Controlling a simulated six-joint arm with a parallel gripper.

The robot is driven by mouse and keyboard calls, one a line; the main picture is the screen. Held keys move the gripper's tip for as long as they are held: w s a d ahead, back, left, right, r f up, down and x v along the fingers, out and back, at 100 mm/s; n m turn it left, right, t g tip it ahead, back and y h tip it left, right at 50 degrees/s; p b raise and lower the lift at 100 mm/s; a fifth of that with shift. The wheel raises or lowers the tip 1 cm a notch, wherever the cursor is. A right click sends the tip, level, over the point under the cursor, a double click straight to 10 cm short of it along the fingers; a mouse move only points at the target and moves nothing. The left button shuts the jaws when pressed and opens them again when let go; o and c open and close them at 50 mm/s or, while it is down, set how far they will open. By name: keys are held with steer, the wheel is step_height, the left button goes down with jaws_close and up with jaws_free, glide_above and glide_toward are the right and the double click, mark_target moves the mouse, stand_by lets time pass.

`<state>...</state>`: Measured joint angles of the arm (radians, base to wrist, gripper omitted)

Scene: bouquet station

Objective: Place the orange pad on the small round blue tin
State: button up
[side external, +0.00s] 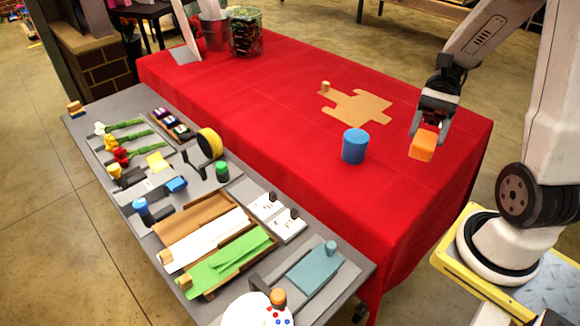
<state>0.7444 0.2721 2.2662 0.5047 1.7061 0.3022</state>
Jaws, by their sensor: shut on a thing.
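The orange pad (423,146) is a small block held between the jaws of my gripper (431,121). My gripper is shut on it and points down, at the right part of the red table. The pad looks raised above the cloth, though its exact height is hard to tell. The round blue tin (354,146) stands upright on the red cloth, to the left of the pad and apart from it. Nothing shows on its top.
A tan paper cutout (355,108) with a small peg lies behind the tin. A grey side table (105,193) holds flowers, paper trays and tape. A dark mesh bin (245,32) stands at the back. The red cloth (270,110) is clear around the tin.

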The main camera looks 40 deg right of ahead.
steer(key=r+m+t, duration=0.1)
steer(key=m+t, duration=0.1)
steer(key=t, duration=0.1)
steer(key=w+d+r+m+t, duration=0.1)
steer(key=m+t, duration=0.2)
steer(key=w+d+r+m+t, duration=0.1)
steer(key=r+m+t, duration=0.1)
steer(key=t, duration=0.1)
steer(key=shift+w+m, duration=0.1)
steer(key=shift+m, duration=0.3)
steer(key=shift+w, duration=0.1)
glide_above(367, 134)
steer(key=shift+h, duration=0.3)
steer(key=shift+f, duration=4.7)
steer(key=shift+f, duration=0.1)
